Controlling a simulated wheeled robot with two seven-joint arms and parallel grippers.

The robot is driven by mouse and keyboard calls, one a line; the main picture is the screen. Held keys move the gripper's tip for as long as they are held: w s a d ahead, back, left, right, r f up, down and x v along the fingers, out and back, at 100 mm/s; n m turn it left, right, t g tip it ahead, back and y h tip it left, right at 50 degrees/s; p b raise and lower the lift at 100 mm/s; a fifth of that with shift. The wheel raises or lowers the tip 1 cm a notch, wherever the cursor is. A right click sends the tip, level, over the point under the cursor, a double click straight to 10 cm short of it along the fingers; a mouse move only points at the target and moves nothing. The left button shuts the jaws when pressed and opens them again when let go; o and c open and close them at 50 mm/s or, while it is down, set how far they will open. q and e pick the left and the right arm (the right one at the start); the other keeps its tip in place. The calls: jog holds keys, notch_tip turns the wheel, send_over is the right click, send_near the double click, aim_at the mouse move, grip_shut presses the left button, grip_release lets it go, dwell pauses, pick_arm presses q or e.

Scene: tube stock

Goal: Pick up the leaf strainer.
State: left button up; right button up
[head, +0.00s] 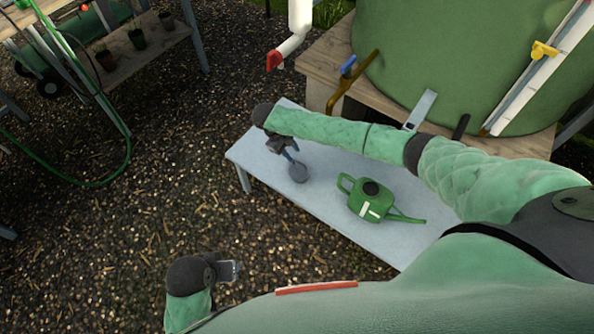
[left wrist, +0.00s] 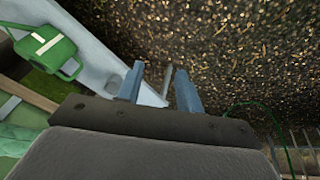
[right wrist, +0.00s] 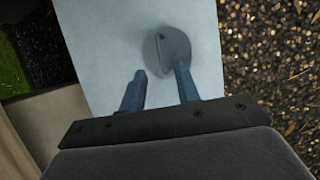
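The leaf strainer (head: 299,173) is a small, grey, rounded piece on the pale table (head: 330,205), near its left end. In the right wrist view the strainer (right wrist: 172,46) shows a ridge or edge across its face and lies just beyond the fingertips. My right gripper (head: 291,151) is above and beside it, fingers pointing at it. The right wrist view shows that gripper (right wrist: 160,80) open, with nothing visible between its fingers. One fingertip overlaps the strainer's lower edge; I cannot tell whether they touch. My left gripper (head: 234,271) is open and empty, away from the table, also in the left wrist view (left wrist: 158,78).
A green watering can (head: 370,199) stands on the table right of the strainer. Behind are a green tank (head: 440,70) on a wooden stand, a brass tap (head: 350,85) and a white pipe (head: 299,18). A potting bench (head: 140,55) is at upper left. Gravel lies open on the left.

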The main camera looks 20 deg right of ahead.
aim_at(300, 163)
jog(key=x, duration=0.3)
jog(key=shift+r, duration=0.1)
jog(key=shift+s+d+f+p, duration=0.15)
jog(key=shift+d+f+p, duration=0.05)
jog(key=shift+f+p, duration=0.15)
jog(key=x, duration=0.4)
jog(key=shift+s+p, duration=0.1)
jog(key=shift+p, duration=0.2)
pick_arm(q)
jog(key=shift+s+a+r, duration=0.2)
jog(key=shift+a+r, duration=0.25)
jog(key=shift+r, duration=0.05)
jog(key=shift+s+a+r, duration=0.2)
jog(key=shift+a+r, duration=0.2)
jog(key=shift+r, duration=0.05)
pick_arm(e)
grip_shut()
